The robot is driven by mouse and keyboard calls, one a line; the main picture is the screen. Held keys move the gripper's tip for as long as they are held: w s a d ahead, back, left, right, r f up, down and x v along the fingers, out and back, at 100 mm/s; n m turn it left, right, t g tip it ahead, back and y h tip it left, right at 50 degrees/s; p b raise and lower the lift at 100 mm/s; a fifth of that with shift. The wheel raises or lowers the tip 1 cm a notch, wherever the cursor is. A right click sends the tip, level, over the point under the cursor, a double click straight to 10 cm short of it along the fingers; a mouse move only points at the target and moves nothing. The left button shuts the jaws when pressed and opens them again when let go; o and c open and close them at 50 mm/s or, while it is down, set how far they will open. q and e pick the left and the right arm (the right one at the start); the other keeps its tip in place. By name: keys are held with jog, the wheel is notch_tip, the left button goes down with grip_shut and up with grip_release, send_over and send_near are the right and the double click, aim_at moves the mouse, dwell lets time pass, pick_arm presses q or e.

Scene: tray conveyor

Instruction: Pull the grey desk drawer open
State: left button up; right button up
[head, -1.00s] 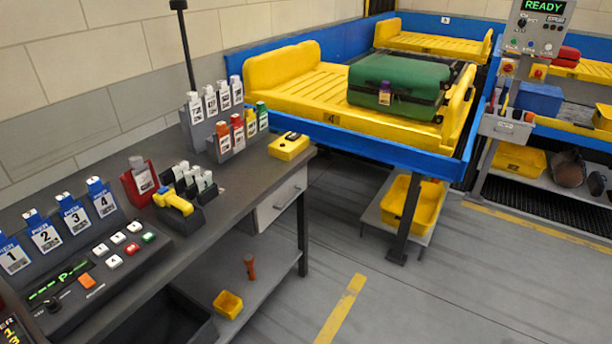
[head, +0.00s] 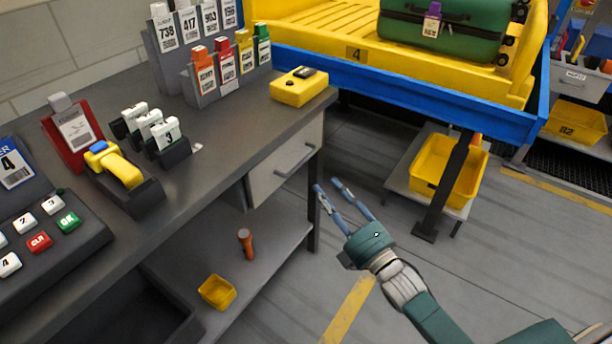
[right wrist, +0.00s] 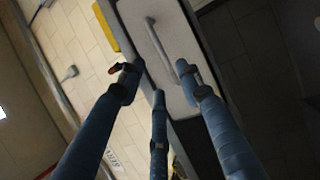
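The grey desk drawer (head: 262,182) sits under the right end of the dark desktop and looks shut. Its bar handle (head: 295,160) runs across the pale front. My right gripper (head: 328,186) is open and empty, with its fingers spread, just right of the drawer front and apart from the handle. In the right wrist view the drawer front (right wrist: 186,103) lies ahead of the three spread fingers (right wrist: 155,80). The handle (right wrist: 163,45) shows there beyond the fingertips, with nothing between the fingers. My left gripper is not in view.
A desk leg (head: 314,210) stands close to my right gripper. A yellow box (head: 300,88) sits on the desktop above the drawer. The lower shelf (head: 265,255) holds an orange torch-like object (head: 245,241) and a yellow bin (head: 216,291). Floor right of the desk is open up to the conveyor leg (head: 455,185).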

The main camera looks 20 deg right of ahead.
aim_at(304, 162)
jog(key=x, duration=1)
jog(key=shift+w+a+b, duration=0.1)
jog(key=shift+w+b, duration=0.25)
jog(key=shift+b, duration=0.05)
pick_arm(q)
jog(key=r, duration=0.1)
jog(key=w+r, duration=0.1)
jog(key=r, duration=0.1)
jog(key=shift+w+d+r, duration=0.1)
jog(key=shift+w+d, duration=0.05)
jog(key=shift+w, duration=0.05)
pick_arm(e)
grip_shut()
